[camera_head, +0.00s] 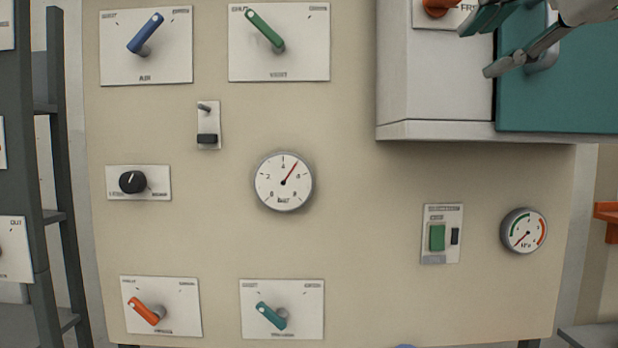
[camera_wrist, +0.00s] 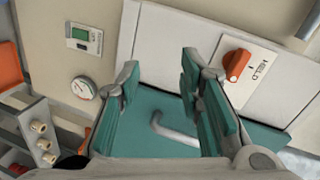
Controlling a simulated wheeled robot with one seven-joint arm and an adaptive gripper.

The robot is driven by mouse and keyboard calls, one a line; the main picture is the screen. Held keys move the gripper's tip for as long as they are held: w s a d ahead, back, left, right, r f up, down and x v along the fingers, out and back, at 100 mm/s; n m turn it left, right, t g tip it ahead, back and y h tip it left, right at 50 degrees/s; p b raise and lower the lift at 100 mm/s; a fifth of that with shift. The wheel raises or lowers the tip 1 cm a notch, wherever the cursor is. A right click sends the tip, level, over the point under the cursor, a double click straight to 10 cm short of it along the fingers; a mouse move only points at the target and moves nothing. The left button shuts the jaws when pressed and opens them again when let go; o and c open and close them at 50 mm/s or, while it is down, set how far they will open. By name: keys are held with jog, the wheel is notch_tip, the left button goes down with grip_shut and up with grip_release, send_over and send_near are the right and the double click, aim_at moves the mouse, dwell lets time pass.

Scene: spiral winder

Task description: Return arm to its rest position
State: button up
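My gripper (camera_head: 490,45) shows at the top right of the head view, in front of the teal door (camera_head: 560,105) of a grey box. In the wrist view my gripper (camera_wrist: 155,85) has its two teal-padded fingers spread wide apart, with nothing between them. Beyond the fingers, the grey bar handle (camera_wrist: 175,133) of the teal door shows, apart from them in the picture. The rest of my arm is mostly outside both views.
A beige panel (camera_head: 350,240) carries blue, green, orange and teal levers, a black knob and a round gauge (camera_head: 283,181). An orange knob (camera_wrist: 236,65) sits on the box front. A rack with several pegs (camera_wrist: 40,127) stands at left in the wrist view. Dark shelving (camera_head: 60,160) stands left.

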jog(key=s+f+n+g, duration=0.3)
jog(key=f+n, duration=0.2)
jog(key=f, duration=0.8)
jog(key=s+f+n+g, duration=0.3)
jog(key=f+n+g, duration=0.1)
jog(key=f, duration=0.9)
jog(key=s+f+n+g, duration=0.3)
jog(key=f+n, duration=0.3)
jog(key=f, duration=0.7)
jog(key=shift+s+a+f+g, duration=0.2)
jog(key=shift+s+f+g, duration=0.1)
jog(key=shift+f, duration=0.1)
jog(key=shift+o, duration=0.2)
jog(key=shift+r, duration=0.1)
